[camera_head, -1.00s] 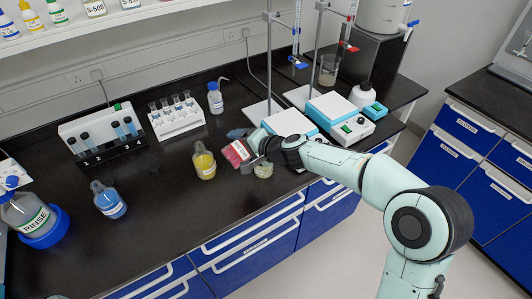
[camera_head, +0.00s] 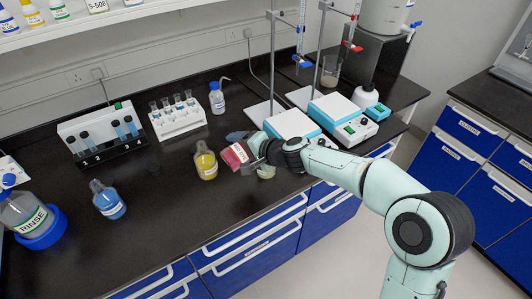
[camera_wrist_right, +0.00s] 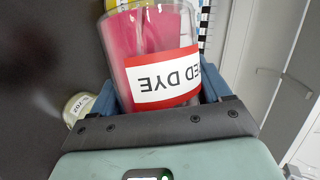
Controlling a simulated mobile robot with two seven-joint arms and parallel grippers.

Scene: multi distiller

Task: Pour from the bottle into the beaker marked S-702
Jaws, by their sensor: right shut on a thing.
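The bottle of red dye (camera_head: 235,155), with a red-bordered white label, is held tilted above the bench in the head view. It fills the middle of the right wrist view (camera_wrist_right: 155,45), its "RED DYE" label upside down. My right gripper (camera_wrist_right: 157,92) is shut on it, one finger on each side; in the head view the gripper (camera_head: 258,150) is seen from behind. The small beaker marked S-702 (camera_wrist_right: 76,108) stands on the bench beside and below the gripper. In the head view the beaker (camera_head: 266,173) is partly hidden by the gripper. My left gripper is not in view.
A yellow bottle (camera_head: 206,166) stands just left of the red bottle. A blue bottle (camera_head: 108,203), a rinse bottle (camera_head: 30,215) and tube racks (camera_head: 178,118) are further left. Hotplates with stands (camera_head: 340,112) are at right. The front middle of the bench is clear.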

